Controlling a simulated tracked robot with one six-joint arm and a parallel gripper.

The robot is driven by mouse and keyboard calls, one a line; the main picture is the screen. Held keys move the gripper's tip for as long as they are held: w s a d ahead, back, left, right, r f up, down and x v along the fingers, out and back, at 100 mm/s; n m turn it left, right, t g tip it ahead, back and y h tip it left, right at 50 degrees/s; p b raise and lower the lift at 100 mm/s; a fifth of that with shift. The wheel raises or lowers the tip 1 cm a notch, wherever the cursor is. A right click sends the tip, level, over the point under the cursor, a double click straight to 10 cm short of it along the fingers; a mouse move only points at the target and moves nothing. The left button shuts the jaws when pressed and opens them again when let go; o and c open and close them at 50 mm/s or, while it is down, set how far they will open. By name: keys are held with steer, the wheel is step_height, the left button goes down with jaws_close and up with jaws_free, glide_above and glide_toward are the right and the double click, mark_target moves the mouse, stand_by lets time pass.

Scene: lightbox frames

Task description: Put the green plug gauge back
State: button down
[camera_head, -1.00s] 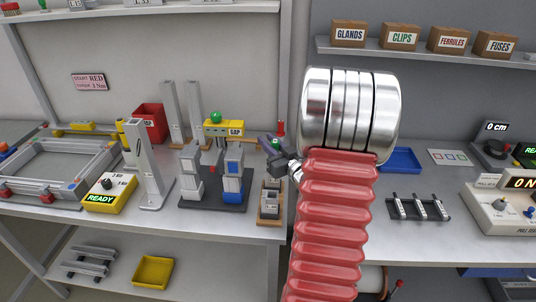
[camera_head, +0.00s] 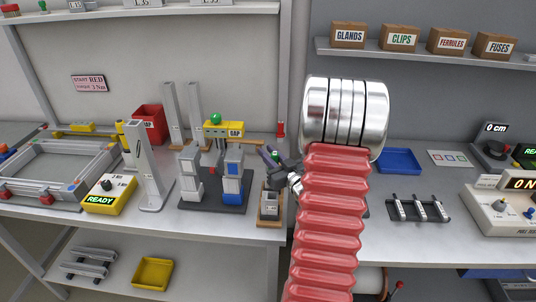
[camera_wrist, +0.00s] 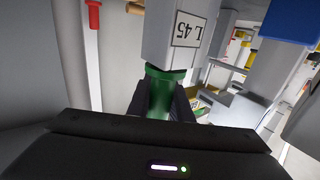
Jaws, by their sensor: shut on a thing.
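My gripper (camera_head: 272,156) is shut on the green plug gauge (camera_wrist: 160,94), which shows between the dark fingers in the wrist view. I cannot tell whether the block is part of the gauge. In the head view my gripper is above a small wooden stand with a grey block (camera_head: 269,207), right of the gap fixture. The held gauge is not clear there.
A red pin (camera_head: 281,129) is behind my gripper. A blue tray (camera_head: 400,161) and a black rack (camera_head: 419,209) are to the right.

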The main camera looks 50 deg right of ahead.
steer(key=shift+f, duration=0.15)
steer(key=c, duration=1.6)
jaws_free()
steer(key=shift+s, duration=0.15)
steer(key=v, duration=1.3)
steer(key=shift+s+a, duration=0.1)
steer(key=shift+s, duration=0.2)
